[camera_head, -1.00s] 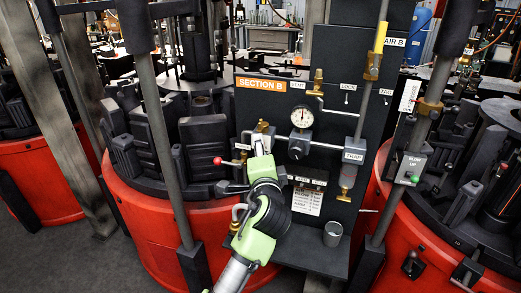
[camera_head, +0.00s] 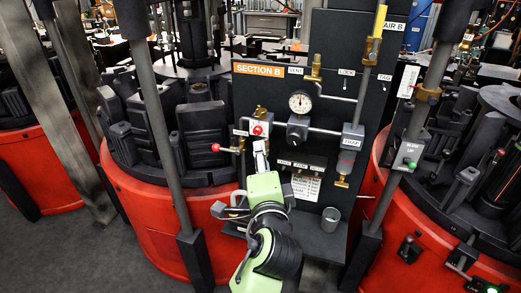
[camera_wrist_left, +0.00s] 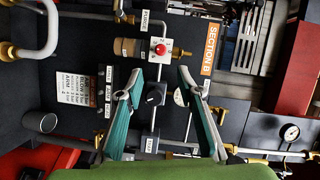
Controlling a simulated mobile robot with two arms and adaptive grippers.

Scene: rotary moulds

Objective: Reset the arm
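A round red button (camera_head: 258,130) stands on the black Section B panel (camera_head: 272,105), left of the pressure gauge. It also shows in the left wrist view (camera_wrist_left: 161,49) on a pale marked plate, just beyond the fingertips. My left gripper (camera_head: 261,152) is just below the button in the head view. In the left wrist view its two teal fingers (camera_wrist_left: 160,82) are spread apart with nothing between them. A dark rotary knob (camera_wrist_left: 154,96) shows behind the gap. The fingers look clear of the button. My right gripper is not in view.
A red ball-ended lever (camera_head: 215,147) juts out left of the button. A gauge (camera_head: 300,103) and pipes lie to the right. Grey posts (camera_head: 160,130) and red machine bases (camera_head: 160,215) flank the panel.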

